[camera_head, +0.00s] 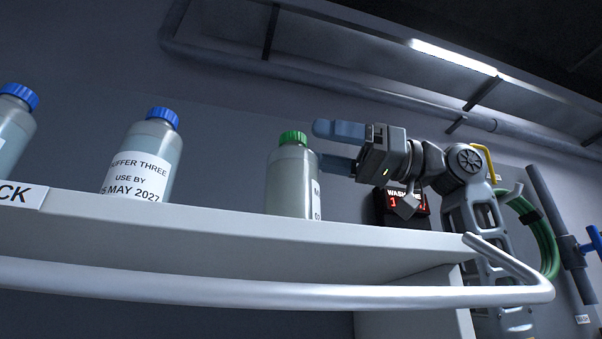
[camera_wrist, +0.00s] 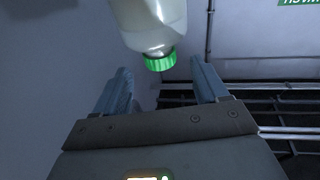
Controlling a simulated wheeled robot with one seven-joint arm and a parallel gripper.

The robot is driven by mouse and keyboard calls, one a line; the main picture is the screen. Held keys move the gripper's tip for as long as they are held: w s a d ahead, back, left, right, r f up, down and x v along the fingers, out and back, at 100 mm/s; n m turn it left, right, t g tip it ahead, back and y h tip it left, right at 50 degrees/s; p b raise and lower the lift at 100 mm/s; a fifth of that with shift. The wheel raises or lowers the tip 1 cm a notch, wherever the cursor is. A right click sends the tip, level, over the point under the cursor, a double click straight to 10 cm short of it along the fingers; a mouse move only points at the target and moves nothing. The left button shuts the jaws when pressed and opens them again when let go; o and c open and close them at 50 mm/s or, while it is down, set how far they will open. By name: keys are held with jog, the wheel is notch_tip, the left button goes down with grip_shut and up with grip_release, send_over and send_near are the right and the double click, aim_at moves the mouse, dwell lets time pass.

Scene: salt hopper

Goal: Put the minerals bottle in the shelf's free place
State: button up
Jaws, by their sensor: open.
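A bottle with a green cap (camera_head: 290,172) stands upright at the right part of the shelf (camera_head: 240,243). In the wrist view the green cap (camera_wrist: 160,62) shows between the open fingertips. I cannot tell whether the fingers touch the bottle.
A blue-capped "Buffer Three" bottle (camera_head: 143,155) and another blue-capped bottle (camera_head: 14,125) stand to the left. Bare shelf lies between Buffer Three and the green-capped bottle. A metal rail (camera_head: 300,296) runs along the shelf front. A red-lit display (camera_head: 400,205) is behind my arm.

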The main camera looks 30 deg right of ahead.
jog(key=b+v, duration=0.1)
jog(key=v, duration=0.6)
